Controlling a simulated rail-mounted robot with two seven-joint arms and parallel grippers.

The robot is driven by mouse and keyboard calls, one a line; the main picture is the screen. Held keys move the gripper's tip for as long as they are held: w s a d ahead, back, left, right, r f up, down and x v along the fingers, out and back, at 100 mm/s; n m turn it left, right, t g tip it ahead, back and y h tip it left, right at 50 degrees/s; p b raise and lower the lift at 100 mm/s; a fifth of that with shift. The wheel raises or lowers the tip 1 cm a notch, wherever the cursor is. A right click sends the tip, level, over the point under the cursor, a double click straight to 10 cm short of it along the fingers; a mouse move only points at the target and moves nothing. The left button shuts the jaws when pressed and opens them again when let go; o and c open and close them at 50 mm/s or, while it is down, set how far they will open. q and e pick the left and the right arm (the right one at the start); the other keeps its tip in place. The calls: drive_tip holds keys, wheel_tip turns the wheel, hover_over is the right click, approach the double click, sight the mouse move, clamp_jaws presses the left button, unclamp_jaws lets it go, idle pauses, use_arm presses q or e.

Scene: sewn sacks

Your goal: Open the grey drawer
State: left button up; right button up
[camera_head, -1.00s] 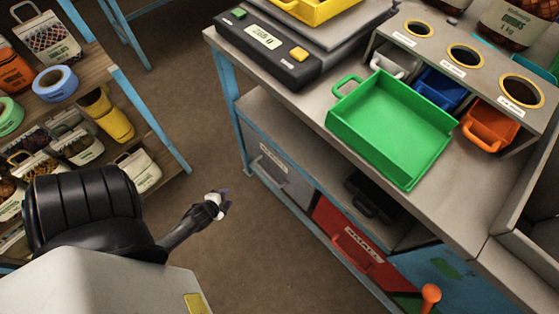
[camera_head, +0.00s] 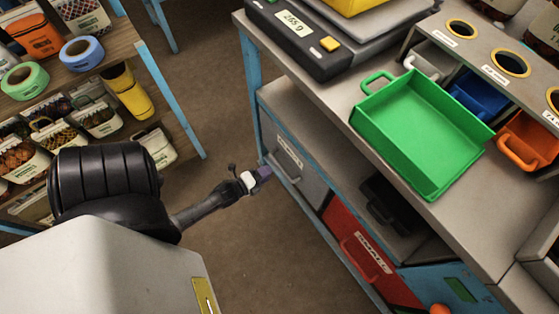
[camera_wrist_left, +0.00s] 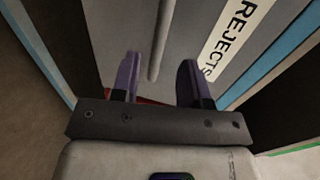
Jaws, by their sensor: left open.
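The grey drawer (camera_head: 309,178) is in the left end of the workbench frame, its front flush with the frame, so it looks closed. It has a grey bar handle (camera_head: 283,172) and a white label, which reads REJECTS in the left wrist view. My left gripper (camera_head: 264,172) is just in front of the handle, open and empty. In the left wrist view its two purple fingers (camera_wrist_left: 159,78) lie on either side of the handle's lower end (camera_wrist_left: 160,45). I cannot tell whether they touch it. My right gripper is not in view.
A red drawer (camera_head: 355,250) sits right of the grey one, with a dark bin (camera_head: 385,207) on the shelf above. A green tray (camera_head: 410,130) and a scale (camera_head: 300,38) stand on the bench. A stocked rack (camera_head: 115,52) is at the left. The floor between is clear.

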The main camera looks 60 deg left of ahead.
sight(279, 166)
use_arm(q)
drive_tip(key=b+x, duration=0.2)
drive_tip(key=x, duration=0.4)
drive_tip(key=shift+w+f, duration=0.1)
drive_tip(key=shift+w, duration=0.25)
drive_tip(key=shift+w, duration=0.1)
drive_tip(key=c, duration=0.7)
clamp_jaws()
